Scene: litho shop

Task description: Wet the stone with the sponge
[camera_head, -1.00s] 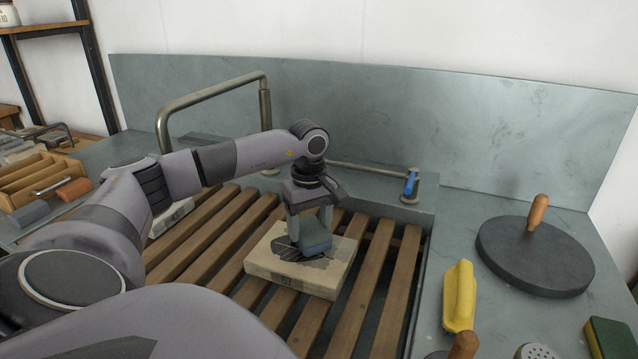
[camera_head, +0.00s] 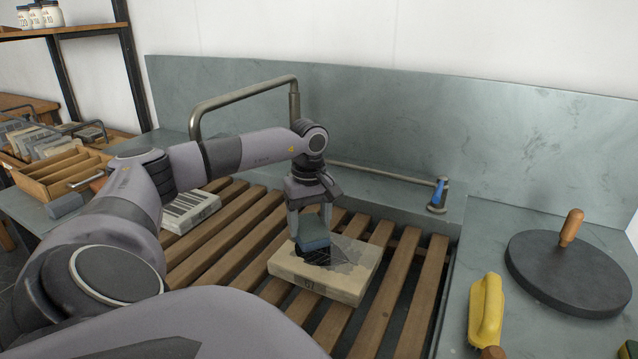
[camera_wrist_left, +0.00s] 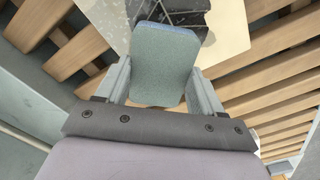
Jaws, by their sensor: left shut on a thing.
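The stone (camera_head: 345,283) is a pale slab lying on the wooden slats of the sink. Its top has a dark wet patch in the middle and toward the back, and its near and right edges look pale. My left gripper (camera_head: 312,222) is shut on a blue-grey sponge (camera_head: 313,236) at the stone's back left part. The sponge also shows in the left wrist view (camera_wrist_left: 163,62), between the two fingers, with the dark patch just beyond it. I cannot tell whether the sponge touches the stone. My right gripper is not in view.
A second stone slab (camera_head: 190,211) lies on the slats behind my left arm. A dark round disc with a wooden handle (camera_head: 568,272) and a yellow brush (camera_head: 487,310) are on the right counter. A pipe with a blue-handled tap (camera_head: 438,196) runs along the back.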

